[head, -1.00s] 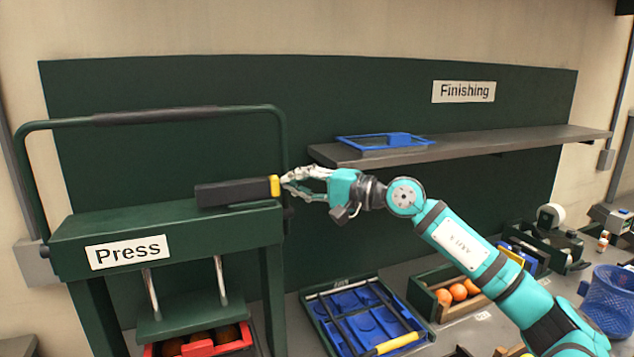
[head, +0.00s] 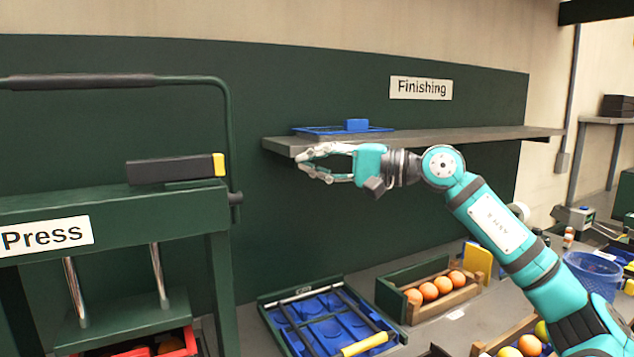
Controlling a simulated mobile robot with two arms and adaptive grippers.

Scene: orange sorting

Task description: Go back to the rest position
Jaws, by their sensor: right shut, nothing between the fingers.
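My right gripper (head: 308,165) is shut and empty. It hangs in the air just below and in front of the shelf's left part, with its fingers pointing left. My right arm comes in from the lower right. The green press (head: 110,200) stands at the left. A black block with a yellow end (head: 170,170) lies on top of it, clear of my gripper by a gap. My left gripper is not in view.
The Finishing shelf (head: 460,138) carries a blue tray (head: 320,131). Below are a tray with blue parts (head: 275,309), a wooden crate of oranges (head: 390,296), a blue basket (head: 592,274), and a red bin (head: 182,346) under the press.

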